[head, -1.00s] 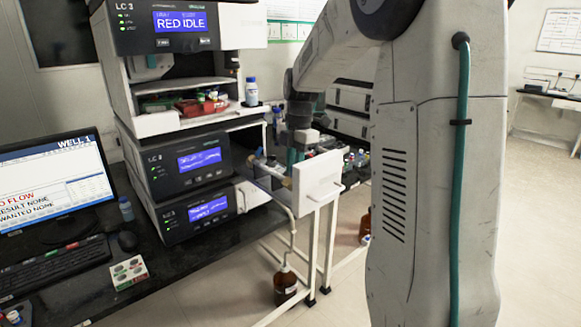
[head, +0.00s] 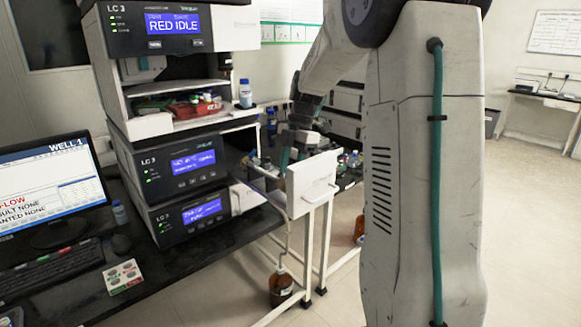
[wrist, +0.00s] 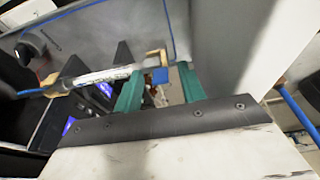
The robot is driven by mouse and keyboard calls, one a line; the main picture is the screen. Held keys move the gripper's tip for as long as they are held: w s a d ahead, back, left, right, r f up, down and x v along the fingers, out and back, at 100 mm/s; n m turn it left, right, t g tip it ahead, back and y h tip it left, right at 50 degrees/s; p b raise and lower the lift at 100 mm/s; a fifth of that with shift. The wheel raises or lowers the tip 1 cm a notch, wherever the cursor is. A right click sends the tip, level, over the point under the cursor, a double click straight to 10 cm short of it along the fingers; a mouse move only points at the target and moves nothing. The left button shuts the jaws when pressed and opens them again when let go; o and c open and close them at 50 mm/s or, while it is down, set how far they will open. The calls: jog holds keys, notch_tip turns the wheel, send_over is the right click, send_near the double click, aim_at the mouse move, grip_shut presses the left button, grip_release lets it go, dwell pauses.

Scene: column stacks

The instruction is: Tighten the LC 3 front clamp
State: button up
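A silver column (wrist: 105,75) with brass-coloured end fittings lies across the open grey drawer in the wrist view. Two dark wedge-shaped holders (wrist: 124,54) stand beside it; I cannot tell which is the front clamp. My gripper (wrist: 160,88) has its two green fingers apart, around the column's right end near a brass fitting (wrist: 153,57) and a small blue piece (wrist: 161,73). No grip on either is visible. In the head view my gripper (head: 285,155) is low over the pulled-out drawer, behind its white front panel (head: 312,184), and largely hides the column.
The LC 3 stack (head: 180,165) stands left of the drawer, its top display reading RED IDLE. The white drawer panel (wrist: 232,40) rises close to the right finger. Blue tubing (wrist: 289,100) runs nearby. A brown bottle (head: 281,288) stands on the floor below.

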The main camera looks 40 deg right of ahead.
jog(key=shift+r, duration=0.1)
jog(key=v, duration=0.7)
jog(key=shift+r, duration=0.25)
jog(key=shift+d, duration=0.1)
